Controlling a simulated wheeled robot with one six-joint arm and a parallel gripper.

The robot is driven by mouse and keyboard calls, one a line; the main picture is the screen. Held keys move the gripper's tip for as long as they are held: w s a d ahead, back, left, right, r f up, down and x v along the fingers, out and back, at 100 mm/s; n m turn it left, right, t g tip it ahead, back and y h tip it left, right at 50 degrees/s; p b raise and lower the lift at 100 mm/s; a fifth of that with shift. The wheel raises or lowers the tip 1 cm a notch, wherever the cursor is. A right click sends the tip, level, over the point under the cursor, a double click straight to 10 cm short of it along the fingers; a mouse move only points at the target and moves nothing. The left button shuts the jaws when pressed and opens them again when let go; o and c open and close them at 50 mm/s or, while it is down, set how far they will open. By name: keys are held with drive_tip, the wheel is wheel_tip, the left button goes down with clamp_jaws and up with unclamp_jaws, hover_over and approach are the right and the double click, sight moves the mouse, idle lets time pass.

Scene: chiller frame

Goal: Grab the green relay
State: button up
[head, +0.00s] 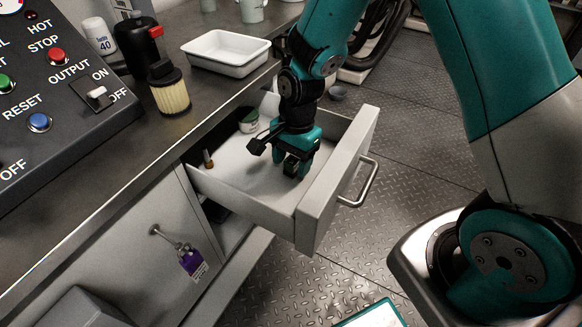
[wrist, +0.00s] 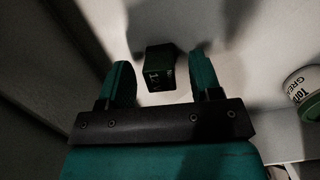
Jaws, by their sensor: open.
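The green relay (wrist: 160,68) shows in the wrist view as a small dark green block with pale markings. It lies on the pale drawer floor, between and a little beyond my two fingertips. My gripper (wrist: 162,82) is open, with one green finger on each side of the relay and a gap on both sides. In the head view my gripper (head: 291,168) points down into the open drawer (head: 235,165). The relay cannot be made out there, hidden by my gripper.
The drawer front (head: 335,185) and side walls stand close around my gripper. A white tray (head: 228,52) sits on the counter above.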

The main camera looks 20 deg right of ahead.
drive_tip(key=shift+f, duration=0.2)
drive_tip(key=c, duration=1)
drive_tip(key=shift+r, duration=0.15)
